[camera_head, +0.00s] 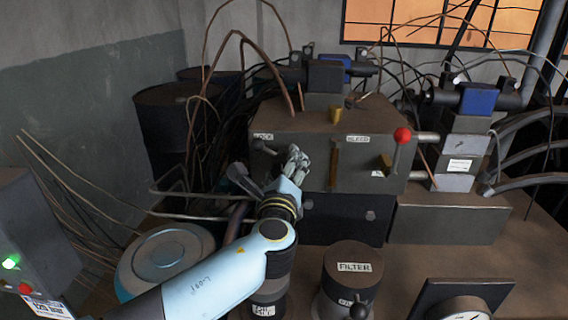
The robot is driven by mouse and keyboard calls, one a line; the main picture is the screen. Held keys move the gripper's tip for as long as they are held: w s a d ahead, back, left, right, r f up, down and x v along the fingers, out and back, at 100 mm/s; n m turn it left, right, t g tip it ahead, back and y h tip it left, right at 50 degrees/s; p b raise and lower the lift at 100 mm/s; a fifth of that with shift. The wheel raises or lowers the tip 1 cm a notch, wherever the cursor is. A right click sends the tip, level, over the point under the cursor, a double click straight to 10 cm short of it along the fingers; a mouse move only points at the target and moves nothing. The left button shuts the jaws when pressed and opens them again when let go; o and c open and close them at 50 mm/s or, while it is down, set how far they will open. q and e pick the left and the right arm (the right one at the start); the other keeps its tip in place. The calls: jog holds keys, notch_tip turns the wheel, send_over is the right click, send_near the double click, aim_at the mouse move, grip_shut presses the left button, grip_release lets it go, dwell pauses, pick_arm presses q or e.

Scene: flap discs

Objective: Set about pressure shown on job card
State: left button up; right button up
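My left gripper (297,158) is at the front left of the dark manifold block (330,118), overlapping its front face. Its fingers are small in view, and I cannot tell whether they touch or grip anything. A dark part (240,178) shows just left of the gripper. A lever with a red ball (402,135) stands at the block's right end, near a label reading something like BLEED (358,139). A pressure gauge (465,312) is cut off at the bottom edge, its reading out of view. A white card (48,307) on the grey box carries print too small to read surely. My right gripper is not in view.
A FILTER canister (353,272) stands in front of the block. Another labelled cylinder is below my arm. Blue-capped valves (478,98) and many hoses crowd the back and right. A grey box (35,240) with a green light is at left. Bare bench (450,262) lies front right.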

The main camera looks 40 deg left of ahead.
pick_arm(q)
jog(key=shift+d, duration=0.1)
jog(key=shift+r, duration=0.1)
jog(key=shift+c, duration=2.2)
jog(key=c, duration=0.7)
jog(key=shift+c, duration=0.2)
jog(key=n+b, duration=0.2)
jog(key=shift+f+b, duration=0.3)
jog(key=shift+b, duration=0.1)
jog(key=n+b, duration=0.4)
jog(key=shift+n, duration=0.3)
jog(key=n+b, duration=0.3)
jog(key=shift+r+n+b, duration=0.15)
jog(key=shift+n+b, duration=0.15)
jog(key=shift+n, duration=0.4)
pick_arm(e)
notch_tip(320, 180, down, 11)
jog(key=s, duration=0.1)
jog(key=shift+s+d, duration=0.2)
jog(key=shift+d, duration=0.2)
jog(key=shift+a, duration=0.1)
